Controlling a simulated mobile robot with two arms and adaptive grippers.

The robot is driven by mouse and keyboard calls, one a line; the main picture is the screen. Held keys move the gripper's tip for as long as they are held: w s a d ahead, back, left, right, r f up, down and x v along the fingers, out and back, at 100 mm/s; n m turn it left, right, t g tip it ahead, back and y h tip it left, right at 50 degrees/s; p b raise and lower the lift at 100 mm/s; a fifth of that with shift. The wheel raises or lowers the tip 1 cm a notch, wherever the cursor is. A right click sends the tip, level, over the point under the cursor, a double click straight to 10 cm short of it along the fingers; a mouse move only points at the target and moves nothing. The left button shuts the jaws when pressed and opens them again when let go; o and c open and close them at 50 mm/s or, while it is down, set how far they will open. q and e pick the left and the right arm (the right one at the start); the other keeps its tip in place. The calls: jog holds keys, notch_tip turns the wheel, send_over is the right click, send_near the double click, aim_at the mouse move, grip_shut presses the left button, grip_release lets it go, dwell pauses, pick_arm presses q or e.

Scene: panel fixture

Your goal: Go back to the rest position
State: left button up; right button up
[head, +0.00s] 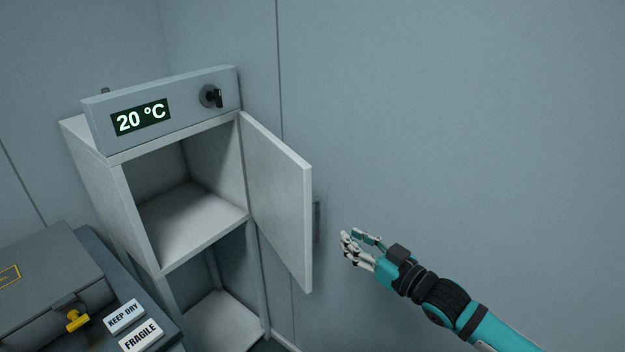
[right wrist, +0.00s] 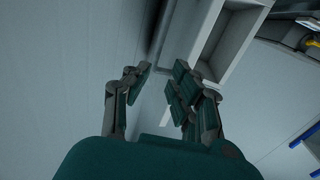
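My right gripper (head: 361,246) is in the head view to the right of the cabinet's open door (head: 280,196). Its fingers are spread apart with nothing between them, a short gap away from the door handle (head: 317,222). In the right wrist view the same open gripper (right wrist: 158,82) shows empty fingers. The cabinet (head: 110,200) stands with its door swung wide open and its compartment empty. My left gripper is not in view.
A panel with a "20 °C" display (head: 141,117) and a black knob (head: 212,96) tops the cabinet. At lower left, a grey case (head: 45,285) with a yellow latch sits near "KEEP DRY" (head: 124,316) and "FRAGILE" (head: 141,336) labels.

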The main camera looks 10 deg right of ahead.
jog(key=s+a+f+g+h, duration=0.2)
jog(key=s+a+f, duration=0.2)
jog(key=s+f, duration=0.3)
jog(key=s+d+f+m+g+h, duration=0.25)
jog(key=s+f+g, duration=0.3)
jog(key=s, duration=0.75)
jog(key=s+d+f+m+g+h, duration=0.2)
jog(key=s+f+g+h, duration=0.3)
jog(key=s, duration=0.7)
notch_tip(320, 180, down, 26)
jog(key=s, duration=0.2)
jog(key=s+d+f+g, duration=0.2)
jog(key=s+d+f, duration=0.1)
jog(key=s+f, duration=1.3)
jog(key=shift+s+f+n+y, duration=0.35)
jog(key=shift+f+n, duration=0.1)
jog(key=shift+f, duration=0.35)
